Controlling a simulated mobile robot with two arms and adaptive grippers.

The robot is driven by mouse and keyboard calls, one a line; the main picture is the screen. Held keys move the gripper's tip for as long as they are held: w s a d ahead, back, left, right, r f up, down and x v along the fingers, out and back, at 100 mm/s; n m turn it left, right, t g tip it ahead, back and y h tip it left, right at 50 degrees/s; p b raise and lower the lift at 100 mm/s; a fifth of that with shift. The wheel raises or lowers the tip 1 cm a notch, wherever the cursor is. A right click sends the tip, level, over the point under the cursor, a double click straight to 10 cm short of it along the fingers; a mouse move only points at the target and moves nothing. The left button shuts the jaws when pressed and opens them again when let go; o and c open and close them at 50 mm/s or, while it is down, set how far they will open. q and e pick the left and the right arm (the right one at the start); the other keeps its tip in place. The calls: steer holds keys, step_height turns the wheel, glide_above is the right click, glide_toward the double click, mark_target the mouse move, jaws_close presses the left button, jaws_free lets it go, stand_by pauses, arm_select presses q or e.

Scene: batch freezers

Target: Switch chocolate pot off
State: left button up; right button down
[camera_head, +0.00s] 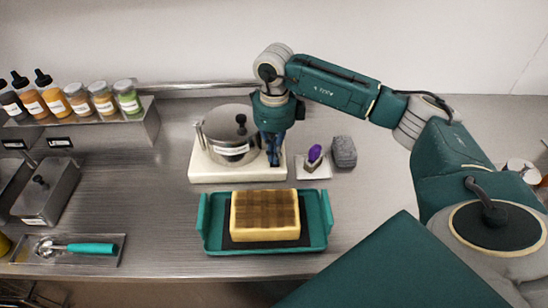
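The chocolate pot (219,126) is a round steel pot with a lid, a black knob and a white label. It sits on a white base unit (205,172) near the middle of the counter. My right gripper (273,160) reaches down from above at the pot's right side, over the right part of the base. Its fingers point down and hide that part of the base, including any switch there. I cannot tell whether the fingers touch the base or are apart. My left gripper is not in view.
A teal tray (324,240) with a brown-topped block stands in front of the base. A small plate with a purple item (315,153) and a grey block (344,151) are to the right. Bottles and jars line a shelf (140,115) at the left; a scoop (85,248) lies front left.

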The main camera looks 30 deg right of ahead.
steer(key=shift+r+p, duration=1.65)
steer(key=shift+r, duration=1.45)
